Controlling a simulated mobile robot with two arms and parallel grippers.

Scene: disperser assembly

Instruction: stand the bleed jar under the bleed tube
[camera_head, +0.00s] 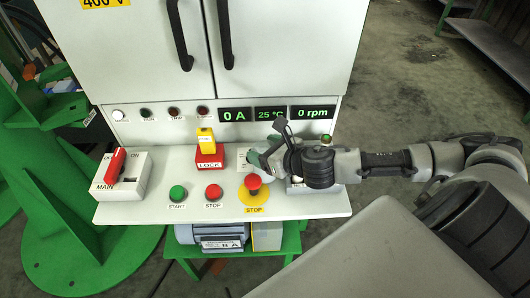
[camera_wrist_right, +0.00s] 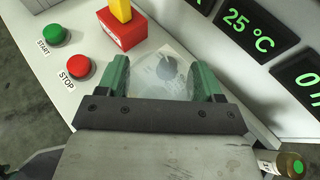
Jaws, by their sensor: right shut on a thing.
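My right gripper (camera_head: 262,160) is over the control desk, beside the red lock block. In the right wrist view its two green fingers (camera_wrist_right: 163,80) stand apart with a clear, see-through object between them. This looks like the bleed jar (camera_wrist_right: 160,62), and the gripper is shut on it. A dark round spot and faint lettering show through or behind it. In the head view the jar cannot be made out clearly. I cannot make out the bleed tube in either view. My left gripper is not in view.
The desk holds a red MAIN switch (camera_head: 115,165), a green START button (camera_head: 178,193), a red STOP button (camera_head: 213,192), a yellow-ringed emergency stop (camera_head: 253,184) and a red lock block with yellow top (camera_head: 207,150). A green-topped cylinder (camera_wrist_right: 291,166) stands right. Cabinet displays (camera_head: 270,115) rise behind.

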